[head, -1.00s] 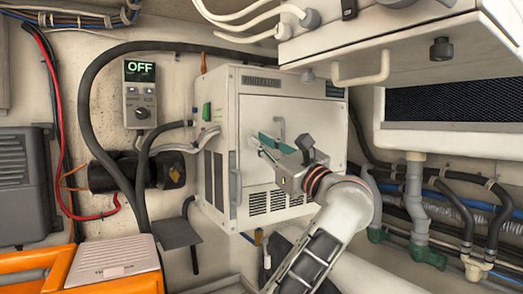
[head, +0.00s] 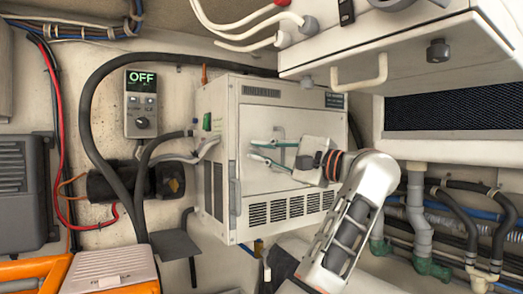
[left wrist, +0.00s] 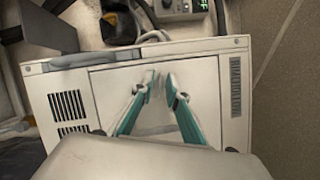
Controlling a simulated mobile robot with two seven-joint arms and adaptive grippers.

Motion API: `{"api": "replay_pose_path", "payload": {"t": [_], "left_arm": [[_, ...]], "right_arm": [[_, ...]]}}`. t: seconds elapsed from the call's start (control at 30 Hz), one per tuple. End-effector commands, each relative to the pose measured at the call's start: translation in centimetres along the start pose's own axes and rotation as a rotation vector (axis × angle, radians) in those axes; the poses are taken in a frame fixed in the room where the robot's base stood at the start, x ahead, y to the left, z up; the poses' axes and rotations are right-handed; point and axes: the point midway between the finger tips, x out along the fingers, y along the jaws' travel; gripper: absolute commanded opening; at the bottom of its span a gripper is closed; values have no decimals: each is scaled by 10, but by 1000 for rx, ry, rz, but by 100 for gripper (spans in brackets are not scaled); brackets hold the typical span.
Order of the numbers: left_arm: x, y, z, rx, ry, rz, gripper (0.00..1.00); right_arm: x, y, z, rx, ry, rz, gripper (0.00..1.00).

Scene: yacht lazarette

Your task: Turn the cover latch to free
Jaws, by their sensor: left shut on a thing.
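The cover latch (head: 280,131) shows as a small grey bent bar on the front panel of a white cabinet (head: 290,91). My left gripper (head: 254,150) comes from the right across this panel, its teal fingers spread a little apart, one above the other. In the left wrist view the gripper (left wrist: 160,80) has its fingertips close to the panel, with a narrow gap between them. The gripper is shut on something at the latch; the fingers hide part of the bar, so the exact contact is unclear. My right gripper is in neither view.
A grey handle (head: 236,192) stands at the panel's left edge. A controller reading OFF (head: 141,104) hangs on the wall to the left, beside thick black hoses (head: 88,110). A white overhead box (head: 410,55) is above right. Pipes (head: 418,210) run at the right.

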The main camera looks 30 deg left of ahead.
Motion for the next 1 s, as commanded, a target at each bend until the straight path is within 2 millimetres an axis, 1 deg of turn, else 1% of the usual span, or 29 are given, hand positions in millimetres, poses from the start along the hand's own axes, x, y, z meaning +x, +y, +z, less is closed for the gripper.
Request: {"api": "replay_pose_path", "payload": {"t": [0.1, 0.43, 0.7, 1.0], "left_arm": [[0, -3, 1, -88, 0, 37, 0], [0, -1, 1, -259, 0, 107, 0], [0, 0, 1, -312, 0, 129, 0], [0, 0, 0, -318, 0, 132, 0]], "right_arm": [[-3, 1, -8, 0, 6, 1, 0], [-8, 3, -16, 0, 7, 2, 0], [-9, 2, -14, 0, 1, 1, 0], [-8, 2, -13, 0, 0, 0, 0]]}}
